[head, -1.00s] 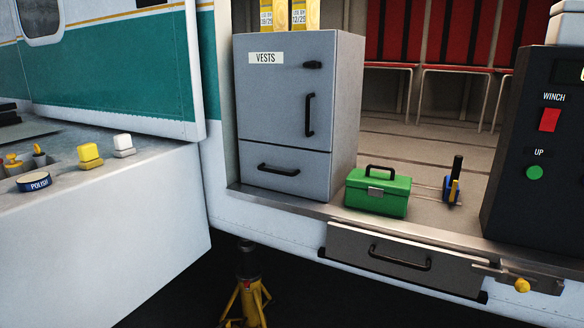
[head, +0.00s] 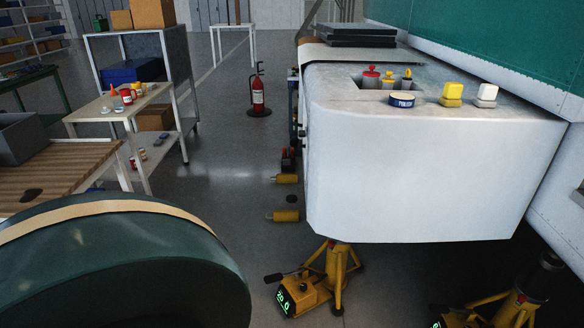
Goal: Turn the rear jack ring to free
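A yellow tripod jack (head: 338,272) stands on the floor under the white sponson (head: 420,165), with a yellow box and a lit green display at its foot. The sponson hides the top of this jack. A second yellow jack (head: 515,312) with a black upper part (head: 545,272) stands at the lower right, cut off by the picture edge. Another green display is partly visible beside it. I cannot tell which jack is the rear one, and no ring setting can be read. Neither of my grippers is in view.
A large dark green rounded body (head: 120,265) with a tan band fills the lower left. A wooden-topped bench (head: 60,175), a shelf cart (head: 150,150) and a fire extinguisher (head: 258,95) stand beyond. Yellow cylinders (head: 286,216) are beside the sponson. Open floor lies between cart and sponson.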

